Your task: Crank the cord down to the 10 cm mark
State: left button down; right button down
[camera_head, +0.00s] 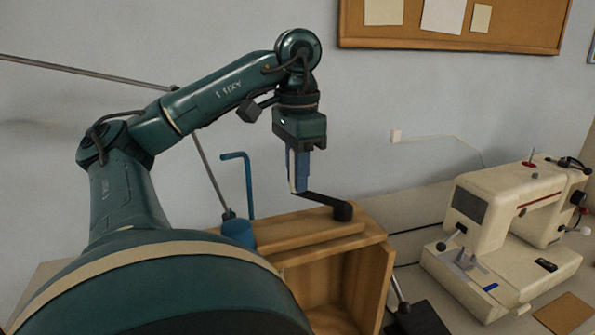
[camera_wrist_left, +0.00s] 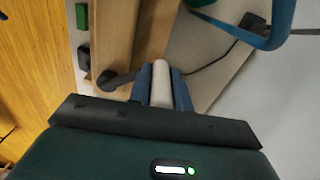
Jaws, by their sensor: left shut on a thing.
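A black crank arm (camera_head: 322,200) sits on top of a wooden box frame (camera_head: 310,222), its hub at the right end of the top board. My left gripper (camera_head: 299,182) points down over the box top with its blue fingers at the crank's free end. In the left wrist view, my left gripper (camera_wrist_left: 160,88) is shut on the pale upright crank handle (camera_wrist_left: 160,82), a finger on each side. The crank's dark hub (camera_wrist_left: 107,80) lies to the left there. I cannot make out the cord's end or a 10 cm mark. My right gripper is not in view.
A blue pot-like part with a bent blue rod (camera_head: 248,185) stands at the box's left end. A cream sewing machine (camera_head: 500,220) stands on the right of the table. A corkboard (camera_head: 440,38) hangs on the wall. A green block (camera_wrist_left: 81,16) shows in the wrist view.

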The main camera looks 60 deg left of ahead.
pick_arm(q)
jog(key=shift+f, duration=0.1)
jog(key=c, duration=1.3)
grip_release()
